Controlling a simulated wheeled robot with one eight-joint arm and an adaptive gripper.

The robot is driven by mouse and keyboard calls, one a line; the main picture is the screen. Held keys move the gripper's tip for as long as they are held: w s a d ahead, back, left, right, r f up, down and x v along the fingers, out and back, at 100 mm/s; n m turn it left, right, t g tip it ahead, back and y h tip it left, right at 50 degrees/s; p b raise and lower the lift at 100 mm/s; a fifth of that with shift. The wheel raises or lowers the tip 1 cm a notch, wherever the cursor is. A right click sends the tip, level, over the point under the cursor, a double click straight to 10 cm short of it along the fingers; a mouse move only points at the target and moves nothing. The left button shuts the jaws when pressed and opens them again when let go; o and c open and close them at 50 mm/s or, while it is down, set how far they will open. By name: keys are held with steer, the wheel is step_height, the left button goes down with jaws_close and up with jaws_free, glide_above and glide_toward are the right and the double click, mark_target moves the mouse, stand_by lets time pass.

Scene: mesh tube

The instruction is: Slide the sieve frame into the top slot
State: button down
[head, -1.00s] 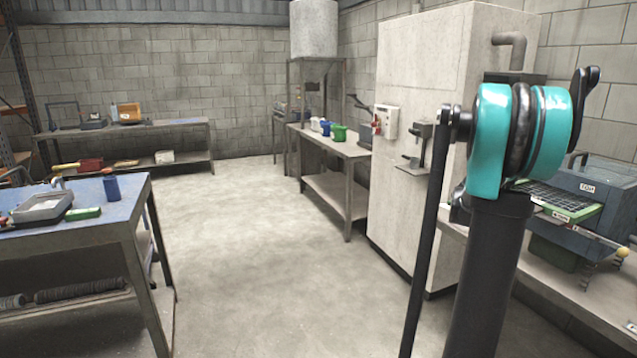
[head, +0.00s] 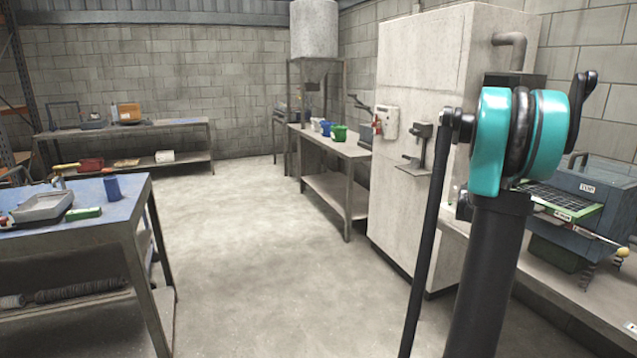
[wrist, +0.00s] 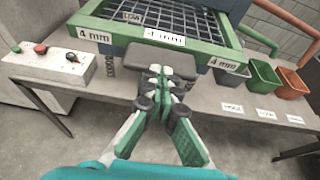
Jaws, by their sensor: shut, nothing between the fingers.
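The sieve frame (wrist: 208,48) is green with a dark mesh and white "4 mm" labels. In the wrist view it sits at the top, reaching out of the blue-grey machine behind it. In the head view the green frame (head: 563,207) sticks out of the front of the machine (head: 597,190), just below a "TOP" label. My gripper (wrist: 158,70) is shut and empty, its fingertips close below the frame's front edge in the picture; I cannot tell whether they touch it. In the head view my arm hides part of the machine's left side, and the gripper does not show.
A control box (wrist: 45,63) with red and black knobs stands left on the bench. Green (wrist: 264,78) and orange (wrist: 291,83) bins stand at the right behind small labels. The bench front (wrist: 245,120) is clear. A blue-topped table (head: 85,203) stands at far left.

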steer(key=s+a, duration=0.2)
steer(key=a, duration=0.4)
steer(key=shift+s, duration=0.25)
stand_by(0.4)
steer(key=shift+f, duration=0.1)
steer(key=s+a+f+m+y, duration=0.4)
steer(key=s+a+f+m, duration=0.3)
steer(key=a, duration=0.6)
steer(key=s+a+f+m+y, duration=0.4)
steer(key=s+a+f+m, duration=0.3)
steer(key=s+a, duration=0.4)
steer(key=s+a+f+m+g+y, duration=0.1)
steer(key=s+a+f+m+y, duration=0.3)
steer(key=s+a+f+m, duration=0.4)
steer(key=s+a, duration=0.1)
steer(key=a, duration=0.6)
steer(key=shift+a+m+y, duration=0.3)
steer(key=shift+a+y, duration=0.05)
steer(key=shift+y, duration=0.05)
steer(key=shift+w+d+r, duration=0.1)
steer(key=shift+w, duration=0.05)
